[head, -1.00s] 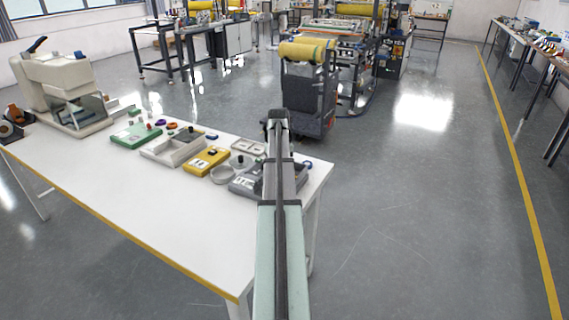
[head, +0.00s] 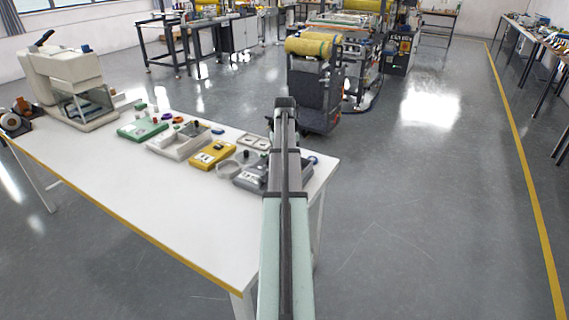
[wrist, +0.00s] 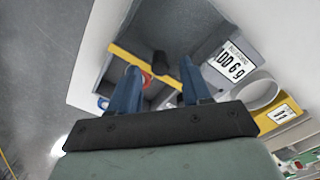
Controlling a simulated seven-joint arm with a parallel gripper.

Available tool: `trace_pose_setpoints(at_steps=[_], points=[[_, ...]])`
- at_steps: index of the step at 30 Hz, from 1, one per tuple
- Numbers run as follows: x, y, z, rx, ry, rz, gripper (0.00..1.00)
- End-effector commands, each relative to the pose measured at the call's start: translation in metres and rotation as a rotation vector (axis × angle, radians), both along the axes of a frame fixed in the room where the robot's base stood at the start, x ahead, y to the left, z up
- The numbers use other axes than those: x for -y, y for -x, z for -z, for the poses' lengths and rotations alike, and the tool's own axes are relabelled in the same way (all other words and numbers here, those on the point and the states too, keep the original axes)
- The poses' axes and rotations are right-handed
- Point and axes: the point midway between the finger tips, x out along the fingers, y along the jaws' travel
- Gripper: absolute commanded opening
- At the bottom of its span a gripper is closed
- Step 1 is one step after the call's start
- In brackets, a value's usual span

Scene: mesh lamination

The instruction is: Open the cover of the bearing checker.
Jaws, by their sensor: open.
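A grey box with a white label, which I take for the bearing checker (head: 249,176), sits near the right end of the white table in the head view. My arm hides its right part. In the wrist view a grey surface with a black-and-white label (wrist: 236,62) fills the upper middle. A small dark knob (wrist: 160,63) shows at its lower edge. My gripper (wrist: 160,78) is open, its two blue fingers on either side of the knob in the picture. Nothing shows between them as held, and I cannot tell whether they touch the box. The arm hides the fingers in the head view.
A light grey ring (head: 229,170) and a yellow box (head: 212,154) stand left of the grey box. A pale tray (head: 180,147), a green box (head: 143,129) and a cream machine (head: 62,72) are farther left. The table's front (head: 170,210) is clear.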

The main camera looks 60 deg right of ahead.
Motion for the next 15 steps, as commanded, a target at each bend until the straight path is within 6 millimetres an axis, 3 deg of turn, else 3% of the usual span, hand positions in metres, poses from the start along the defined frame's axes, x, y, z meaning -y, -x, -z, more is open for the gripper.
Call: trace_pose_setpoints(at_steps=[15], points=[[0.001, -0.001, -0.090, 0.001, 0.002, 0.000, 0.48]])
